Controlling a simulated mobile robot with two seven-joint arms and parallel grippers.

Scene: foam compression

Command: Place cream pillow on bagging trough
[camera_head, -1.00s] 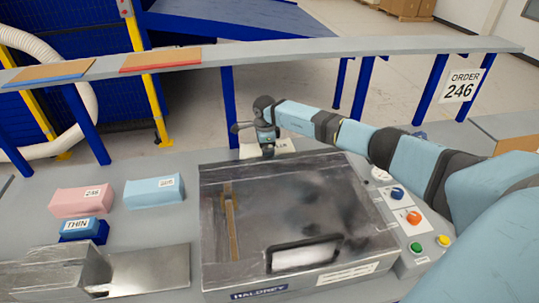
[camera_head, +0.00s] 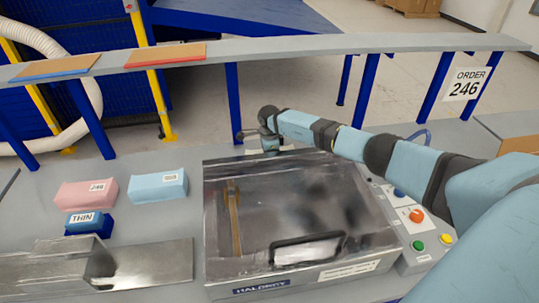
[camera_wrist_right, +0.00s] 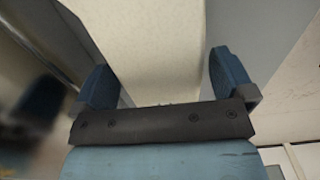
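In the head view, my right arm reaches in from the right to behind the metal-lidded machine. My right gripper (camera_head: 262,138) is low at its back edge, and the lid partly hides it. In the right wrist view, a broad cream surface (camera_wrist_right: 160,45), which looks like the cream pillow, lies between the two wide-apart fingers of the gripper (camera_wrist_right: 163,78). A thin gap seems to show at the left finger; firm contact is not visible. The bagging trough, seemingly the metal trough (camera_head: 150,265), is at the lower left, with no pillow visible on it. My left gripper is not in view.
The metal-lidded machine (camera_head: 300,215) fills the middle, its control buttons (camera_head: 416,215) on the right. A pink block (camera_head: 87,194), a light blue block (camera_head: 157,186) and a blue THIN block (camera_head: 84,220) are at left. A raised grey shelf (camera_head: 300,50) crosses behind.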

